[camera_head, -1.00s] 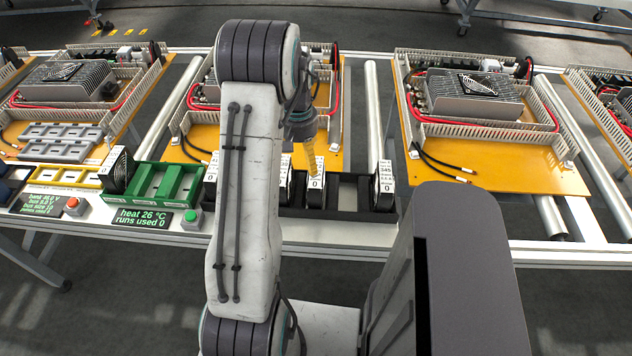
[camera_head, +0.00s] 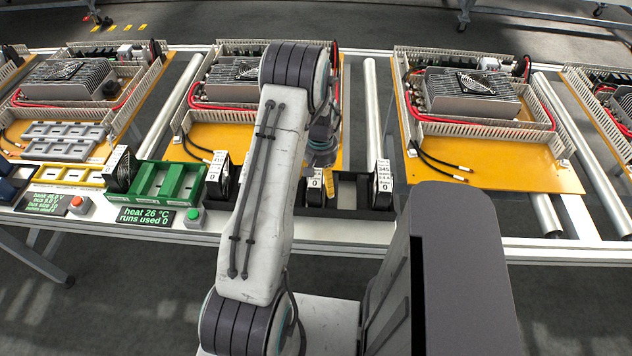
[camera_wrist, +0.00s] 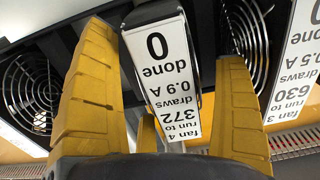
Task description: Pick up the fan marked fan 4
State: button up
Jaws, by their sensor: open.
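The fan marked fan 4 (camera_wrist: 165,75) shows its white label upside down in the wrist view, reading run to 372, draws 0.9 A, done 0. My gripper (camera_wrist: 163,70) is open, with one yellow finger on each side of fan 4. I cannot tell whether either finger touches it. In the head view my gripper (camera_head: 321,155) is over the black rack, and its fingertips are hard to make out. A fan with a white label (camera_head: 315,190) stands just below it.
The fan marked fan 3 (camera_wrist: 293,60) stands close on the right in the wrist view, and another fan (camera_wrist: 30,92) is on the left. The black rack (camera_head: 348,200) has empty slots. A green rack (camera_head: 168,182) and a green button (camera_head: 194,217) are left.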

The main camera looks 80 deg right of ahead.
jog(key=shift+f, duration=0.3)
jog(key=c, duration=1.3)
jog(key=shift+c, duration=0.3)
jog(key=shift+r, duration=0.25)
